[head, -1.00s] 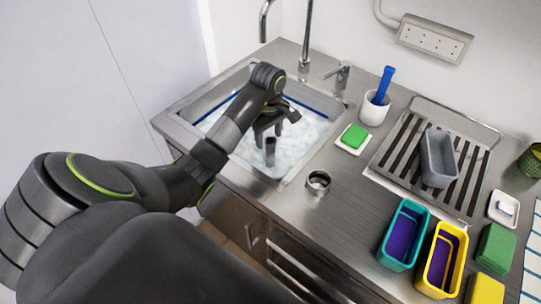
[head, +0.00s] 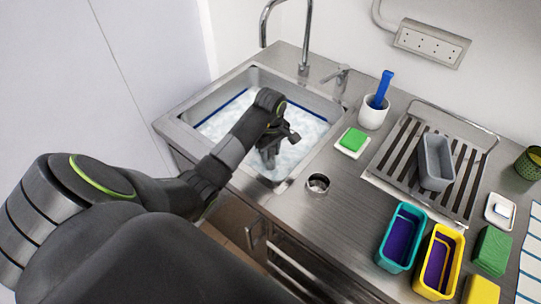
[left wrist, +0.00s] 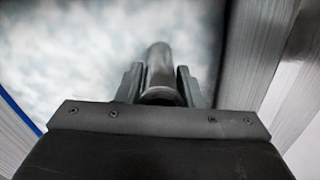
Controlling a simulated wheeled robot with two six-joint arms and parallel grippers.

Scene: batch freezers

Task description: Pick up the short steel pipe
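The short steel pipe (left wrist: 160,72) is a dark grey cylinder standing out of the white, cloudy contents of the sink. In the left wrist view it lies between the two fingers of my left gripper (left wrist: 161,88), with a finger close against each side. In the head view my left gripper (head: 268,153) is low inside the sink basin and its fingers hide most of the pipe. The gripper looks shut on the pipe. The pipe's lower end is hidden. My right gripper is not in view.
The steel sink (head: 188,128) has raised walls around my gripper. A faucet (head: 304,65) stands behind it. A metal ring (head: 318,183) and a green sponge (head: 353,139) are on the counter to the right. Further right are a slatted rack (head: 395,165), a teal bin (head: 384,262) and a yellow bin (head: 425,289).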

